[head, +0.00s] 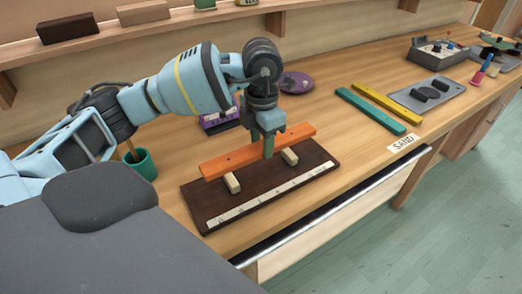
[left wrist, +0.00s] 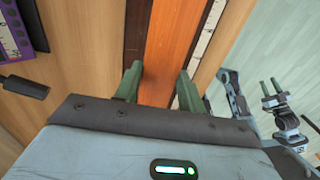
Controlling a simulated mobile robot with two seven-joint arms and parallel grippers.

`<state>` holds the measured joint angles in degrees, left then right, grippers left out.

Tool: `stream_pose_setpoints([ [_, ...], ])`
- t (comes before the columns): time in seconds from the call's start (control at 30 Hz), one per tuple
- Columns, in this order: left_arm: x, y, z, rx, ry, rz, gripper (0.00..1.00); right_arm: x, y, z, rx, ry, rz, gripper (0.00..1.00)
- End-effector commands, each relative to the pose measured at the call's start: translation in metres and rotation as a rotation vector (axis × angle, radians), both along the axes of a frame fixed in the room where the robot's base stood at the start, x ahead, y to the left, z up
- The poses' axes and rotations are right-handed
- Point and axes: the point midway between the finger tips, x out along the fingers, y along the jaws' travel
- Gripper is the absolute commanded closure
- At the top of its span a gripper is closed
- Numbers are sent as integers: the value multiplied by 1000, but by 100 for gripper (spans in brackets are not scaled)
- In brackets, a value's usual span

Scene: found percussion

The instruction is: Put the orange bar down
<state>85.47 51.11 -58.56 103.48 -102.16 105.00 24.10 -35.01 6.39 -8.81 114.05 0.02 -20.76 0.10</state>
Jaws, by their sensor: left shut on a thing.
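The orange bar (head: 222,163) spans the dark brown board (head: 250,200) lengthwise, above two pale wooden blocks (head: 232,183) (head: 290,157). I cannot tell whether it touches the blocks. My left gripper (head: 268,146) points down and is shut on the bar near its middle. In the left wrist view the bar (left wrist: 168,50) runs between the green fingers of the left gripper (left wrist: 158,88). My right gripper (left wrist: 270,86) shows only in the left wrist view, off to the right, empty, its two fingers apart.
A white marked strip (head: 270,196) lies along the board's front edge. Behind are a purple object (head: 214,124), a purple disc (head: 297,82) and a green cup (head: 143,165). Green (head: 370,110) and yellow (head: 388,103) bars lie right, near a "SAND" label (head: 404,142).

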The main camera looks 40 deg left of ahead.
Motion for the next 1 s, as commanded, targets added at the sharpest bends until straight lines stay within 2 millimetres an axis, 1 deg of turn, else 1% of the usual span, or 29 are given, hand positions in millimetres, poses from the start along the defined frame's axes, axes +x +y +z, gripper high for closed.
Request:
stream_pose_setpoints([
  [0.17,0,0,-4,-1,0,0,87,2,0,1,0,-3,1,60],
  [0.43,0,0,-34,-1,0,0,87,8,0,5,-1,-19,1,60],
  [0.7,0,0,-36,0,-1,0,87,10,0,6,0,-21,1,60],
  [1.0,0,0,-44,0,0,0,87,8,0,3,0,-16,1,60],
])
